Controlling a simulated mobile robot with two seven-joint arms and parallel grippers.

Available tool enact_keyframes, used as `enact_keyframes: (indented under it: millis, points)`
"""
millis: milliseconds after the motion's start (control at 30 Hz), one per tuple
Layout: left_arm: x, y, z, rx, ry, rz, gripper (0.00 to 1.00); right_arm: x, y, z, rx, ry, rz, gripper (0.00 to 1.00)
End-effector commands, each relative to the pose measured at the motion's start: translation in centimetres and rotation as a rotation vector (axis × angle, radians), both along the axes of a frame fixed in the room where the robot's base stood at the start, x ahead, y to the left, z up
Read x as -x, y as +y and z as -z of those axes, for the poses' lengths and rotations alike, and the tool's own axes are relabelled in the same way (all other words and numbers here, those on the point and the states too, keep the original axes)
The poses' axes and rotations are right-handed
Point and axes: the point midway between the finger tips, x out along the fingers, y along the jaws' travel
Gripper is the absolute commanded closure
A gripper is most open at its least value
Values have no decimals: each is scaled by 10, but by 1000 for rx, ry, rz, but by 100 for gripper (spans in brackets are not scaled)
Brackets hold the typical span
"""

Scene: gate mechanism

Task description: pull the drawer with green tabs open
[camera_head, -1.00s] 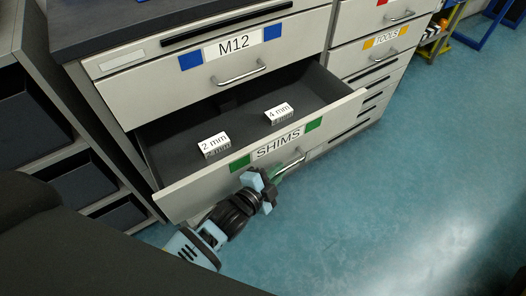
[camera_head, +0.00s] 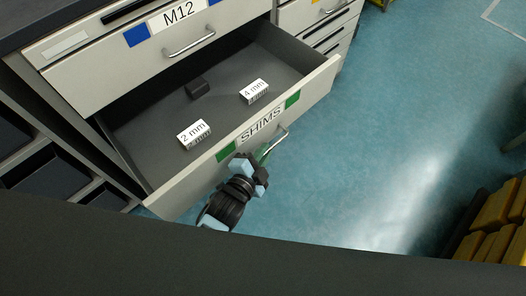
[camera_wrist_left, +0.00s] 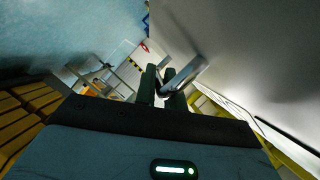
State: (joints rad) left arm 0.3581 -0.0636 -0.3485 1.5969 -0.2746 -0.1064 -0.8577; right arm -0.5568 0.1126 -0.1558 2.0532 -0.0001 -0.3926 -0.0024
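The drawer labelled SHIMS (camera_head: 215,168) has a green tab (camera_head: 226,152) at the left of its label and another green tab (camera_head: 293,99) at the right. It stands well out from the cabinet, with its inside showing. My left gripper (camera_head: 262,157) is at the left part of its metal handle (camera_head: 281,137). In the left wrist view, the handle (camera_wrist_left: 187,73) runs between the dark green fingers of my left gripper (camera_wrist_left: 162,88), which look closed around it. My right gripper is not in view.
Inside the drawer lie a 2 mm box (camera_head: 194,134), a 4 mm box (camera_head: 254,91) and a dark block (camera_head: 197,88). The M12 drawer (camera_head: 130,70) above is shut. Yellow bins (camera_head: 495,215) stand at the right. The blue floor in front is clear.

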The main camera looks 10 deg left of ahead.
Motion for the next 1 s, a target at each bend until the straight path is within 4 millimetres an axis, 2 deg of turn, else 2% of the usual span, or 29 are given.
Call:
enact_keyframes:
  millis: [33, 167, 500, 1000]
  points:
    - [0, 0, 0, 0, 0, -1, 84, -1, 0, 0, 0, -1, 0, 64]
    - [0, 0, 0, 0, 0, 0, 68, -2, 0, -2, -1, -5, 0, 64]
    - [3, 1, 0, 0, 1, 1, 68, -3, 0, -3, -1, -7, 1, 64]
    - [64, 22, -14, -1, 1, 0, 68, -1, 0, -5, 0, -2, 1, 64]
